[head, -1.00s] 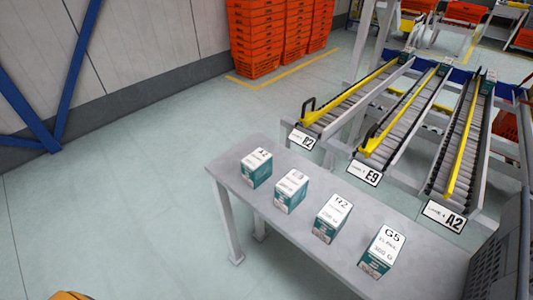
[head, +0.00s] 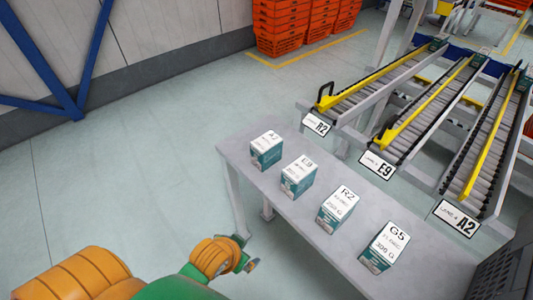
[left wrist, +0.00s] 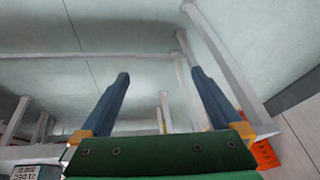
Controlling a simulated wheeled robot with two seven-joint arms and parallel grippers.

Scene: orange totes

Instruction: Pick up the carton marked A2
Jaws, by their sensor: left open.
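Four-sided teal cartons with white tops stand in a row on the grey table (head: 410,265). The carton marked A2 (head: 267,150) is at the far left end of the row; its label is small but appears to read A2. Beside it stand the cartons marked E9 (head: 298,176), R2 (head: 336,209) and G5 (head: 384,247). My left gripper (head: 249,254) is low, beside the table's near left edge and apart from every carton. In the left wrist view its two dark fingers (left wrist: 160,76) are spread with nothing between them. My right gripper is out of view.
Roller lanes with signs R2 (head: 316,124), E9 (head: 377,165) and A2 (head: 458,218) lie behind the table. Stacked orange totes (head: 281,25) stand at the back. A dark grey crate (head: 500,272) is at the lower right. Floor left of the table is clear.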

